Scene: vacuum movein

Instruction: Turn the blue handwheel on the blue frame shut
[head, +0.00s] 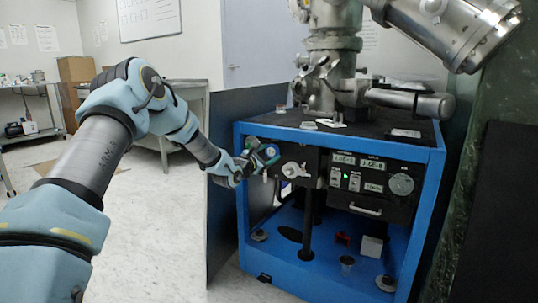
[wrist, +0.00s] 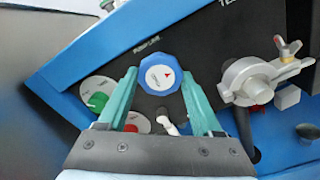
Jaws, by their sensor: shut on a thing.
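The blue handwheel (wrist: 161,75) is round, with a white cap that carries a small red mark. It sits on the dark front panel (wrist: 205,50) of the blue frame (head: 437,175). In the wrist view my gripper (wrist: 160,78) has its two green fingers on the left and right sides of the handwheel's rim, shut on it. In the head view my gripper (head: 257,160) is at the upper left of the panel. There the fingers and wrist largely hide the handwheel.
Right of the handwheel, a grey metal valve (wrist: 247,80) with a lever juts out. Green (wrist: 97,102) and red (wrist: 136,123) discs and a small white toggle (wrist: 168,122) are close to the fingers. Steel vacuum hardware (head: 333,60) stands on the frame's top. Open floor (head: 150,235) lies left.

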